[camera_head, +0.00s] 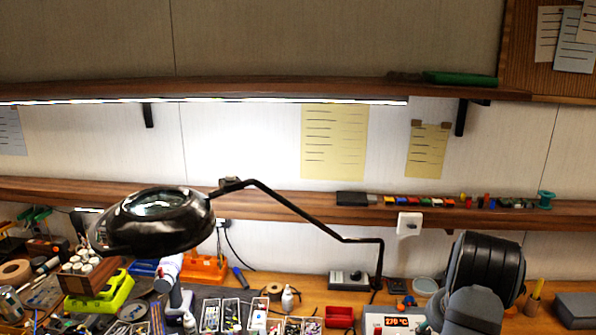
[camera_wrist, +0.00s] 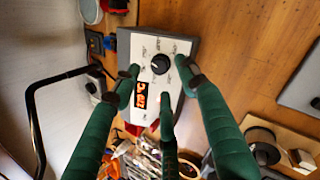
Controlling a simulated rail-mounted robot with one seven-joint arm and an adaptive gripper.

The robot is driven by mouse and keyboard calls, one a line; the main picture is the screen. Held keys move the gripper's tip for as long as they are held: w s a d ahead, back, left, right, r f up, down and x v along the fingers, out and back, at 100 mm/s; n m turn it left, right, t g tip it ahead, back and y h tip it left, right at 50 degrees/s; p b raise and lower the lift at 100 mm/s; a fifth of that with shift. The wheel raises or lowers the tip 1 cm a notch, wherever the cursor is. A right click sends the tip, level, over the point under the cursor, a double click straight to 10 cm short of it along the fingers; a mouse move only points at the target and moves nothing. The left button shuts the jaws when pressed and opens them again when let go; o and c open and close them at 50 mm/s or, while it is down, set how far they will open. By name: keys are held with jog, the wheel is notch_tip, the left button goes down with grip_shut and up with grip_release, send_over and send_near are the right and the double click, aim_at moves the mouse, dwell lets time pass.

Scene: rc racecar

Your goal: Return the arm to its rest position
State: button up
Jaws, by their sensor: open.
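My gripper (camera_wrist: 158,82) shows in the wrist view as green fingers with dark tips, spread apart with nothing between them. Behind the fingertips is a light grey soldering station (camera_wrist: 180,48) with a black knob and a red-lit display. I cannot tell whether any fingertip touches it. The station also shows in the head view (camera_head: 374,321), at the lower right, with its display reading about 270 °C. Part of my grey and black arm stands just right of it in the head view. My fingers are not clearly seen there.
A black magnifier lamp (camera_head: 160,222) reaches over the bench on a bent arm. Small parts trays (camera_head: 232,315), a red bin (camera_head: 339,316) and a yellow-green holder (camera_head: 98,292) crowd the bench. A wooden shelf (camera_head: 280,203) runs behind. Some bare wood (camera_wrist: 245,60) shows beside the station.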

aim_at(427, 332)
jog(key=x, duration=0.4)
jog(key=shift+f, duration=0.15)
jog(key=shift+s+r, duration=0.1)
jog(key=shift+r, duration=0.1)
